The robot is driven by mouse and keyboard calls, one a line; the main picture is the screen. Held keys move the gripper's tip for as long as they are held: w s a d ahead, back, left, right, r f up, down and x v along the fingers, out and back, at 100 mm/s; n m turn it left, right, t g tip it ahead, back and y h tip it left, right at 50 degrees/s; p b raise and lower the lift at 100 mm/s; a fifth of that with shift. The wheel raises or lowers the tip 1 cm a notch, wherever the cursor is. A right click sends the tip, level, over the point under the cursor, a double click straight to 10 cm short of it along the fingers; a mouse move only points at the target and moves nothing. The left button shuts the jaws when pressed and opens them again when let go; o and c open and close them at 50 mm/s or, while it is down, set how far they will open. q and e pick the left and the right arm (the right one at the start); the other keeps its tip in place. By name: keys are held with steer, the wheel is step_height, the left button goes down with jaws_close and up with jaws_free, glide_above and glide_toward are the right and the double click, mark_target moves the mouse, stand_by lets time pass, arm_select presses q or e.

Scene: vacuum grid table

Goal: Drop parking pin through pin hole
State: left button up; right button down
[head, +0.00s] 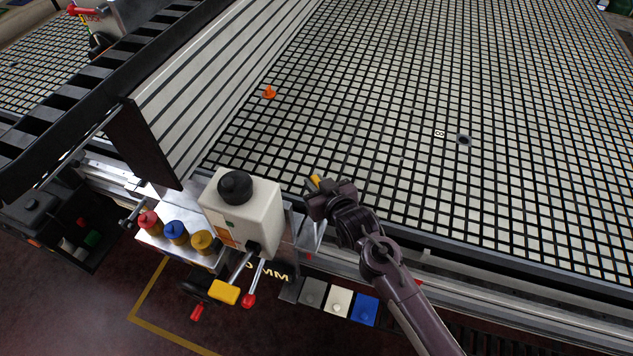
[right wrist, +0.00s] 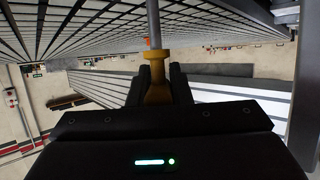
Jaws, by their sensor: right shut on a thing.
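My right gripper (head: 314,186) is shut on the yellow head of the parking pin (head: 316,180), just above the table's near edge, right of the white box. In the right wrist view the pin's yellow collar (right wrist: 156,66) sits between the two fingers (right wrist: 157,88), and its grey shaft runs away from the gripper toward the top of the picture. The pin's tip is out of that view. A metal bracket (head: 309,232) stands below the gripper beside the white box. I cannot make out the pin hole with certainty. My left gripper is not in view.
The white box with a black knob (head: 260,212) stands left of the gripper, with red, blue and yellow caps (head: 174,230) beside it. A slatted gantry beam (head: 215,75) crosses the upper left. An orange cone (head: 269,94) stands on the grid table (head: 530,190), which is mostly clear.

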steer(key=shift+f+b, duration=2.75)
steer(key=shift+f, duration=1.45)
steer(key=c, duration=1.3)
jaws_free()
steer(key=shift+f, duration=0.1)
steer(key=shift+o, duration=0.2)
steer(key=shift+s, duration=0.1)
steer(key=shift+f, duration=0.1)
steer(key=shift+s, duration=0.1)
steer(key=shift+s+d, duration=0.3)
steer(key=shift+s, duration=0.2)
steer(key=r+v, duration=0.1)
steer(key=v, duration=0.5)
steer(key=shift+b, duration=0.45)
steer(key=shift+r, duration=0.15)
